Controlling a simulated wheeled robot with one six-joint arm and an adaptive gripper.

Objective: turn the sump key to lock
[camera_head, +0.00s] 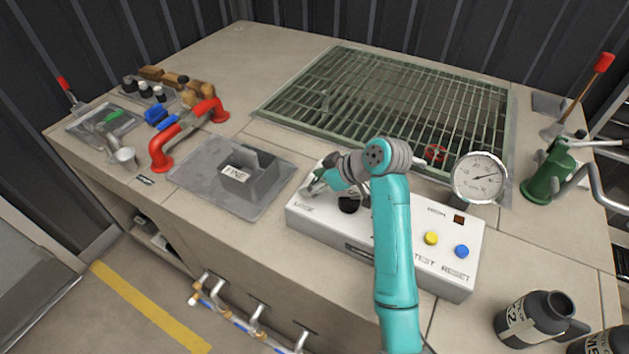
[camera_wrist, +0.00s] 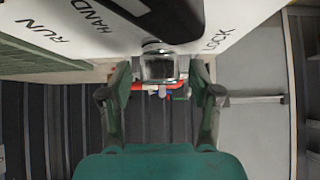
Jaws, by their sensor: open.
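The sump key appears to be the black part (camera_head: 349,204) on the left of the white control box (camera_head: 410,225), just below my wrist. In the wrist view a black handle (camera_wrist: 170,14) lies at the top edge, cut off by the frame, by printed words RUN, HAND and LOCK. A shiny metal piece (camera_wrist: 158,66) shows just below the handle; I cannot tell whether it belongs to the key. My gripper (camera_wrist: 160,78) is open, one finger on each side of that piece, with no clear contact. In the head view my gripper (camera_head: 317,184) is left of the black part, partly hidden.
A grey block marked FINE (camera_head: 235,175) stands left. A grating (camera_head: 400,105) lies behind; a green hand pump (camera_head: 548,178) stands right. Bottles stand at front right.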

